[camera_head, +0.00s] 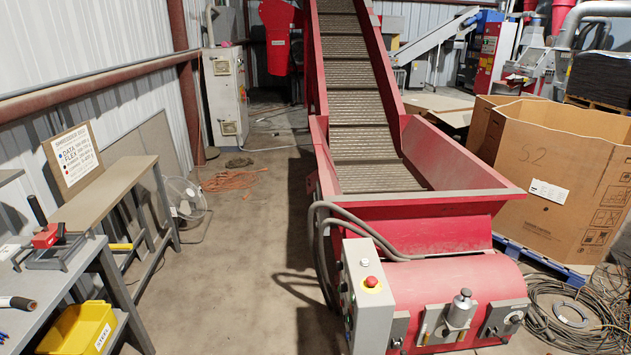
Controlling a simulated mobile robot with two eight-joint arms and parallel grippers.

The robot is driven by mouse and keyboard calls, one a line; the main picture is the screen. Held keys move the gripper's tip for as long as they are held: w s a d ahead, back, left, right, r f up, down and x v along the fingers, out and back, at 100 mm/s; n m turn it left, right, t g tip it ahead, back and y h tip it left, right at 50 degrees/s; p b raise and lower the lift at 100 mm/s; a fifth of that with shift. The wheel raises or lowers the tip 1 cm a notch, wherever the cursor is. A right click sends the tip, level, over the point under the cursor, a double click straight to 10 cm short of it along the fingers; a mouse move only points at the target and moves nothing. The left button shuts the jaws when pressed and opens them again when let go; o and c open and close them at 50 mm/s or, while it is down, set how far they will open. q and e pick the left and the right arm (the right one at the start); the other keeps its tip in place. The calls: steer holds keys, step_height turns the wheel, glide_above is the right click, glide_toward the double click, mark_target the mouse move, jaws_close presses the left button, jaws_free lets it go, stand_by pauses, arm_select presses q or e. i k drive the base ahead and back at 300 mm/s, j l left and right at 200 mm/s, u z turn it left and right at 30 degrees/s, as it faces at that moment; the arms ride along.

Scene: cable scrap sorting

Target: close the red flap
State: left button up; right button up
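No part is clearly recognisable as the red flap. A red conveyor hopper (430,228) stands in the centre, with a slatted belt (362,120) rising away from it. Below the hopper's front wall is a curved red cover (455,283), which looks closed over the conveyor's lower end. A small red tool (47,237) with a black upright handle sits on the left bench. Neither of my grippers is in view, so I cannot see where they are relative to these things.
A grey control box (362,300) with a red button stands at the conveyor's front left. A large cardboard box (545,165) and coiled cables (575,322) are on the right. A grey bench (50,290) and yellow bin (78,328) are left. Floor (235,260) between is clear.

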mark_target(312, 179)
steer(key=i+u, duration=0.35)
steer(key=i, duration=5)
steer(key=i+j+z, duration=0.15)
steer(key=i, duration=0.25)
steer(key=i+j+z, duration=0.2)
steer(key=i, duration=0.15)
steer(key=i+z, duration=0.15)
steer(key=i, duration=0.25)
steer(key=j, duration=0.05)
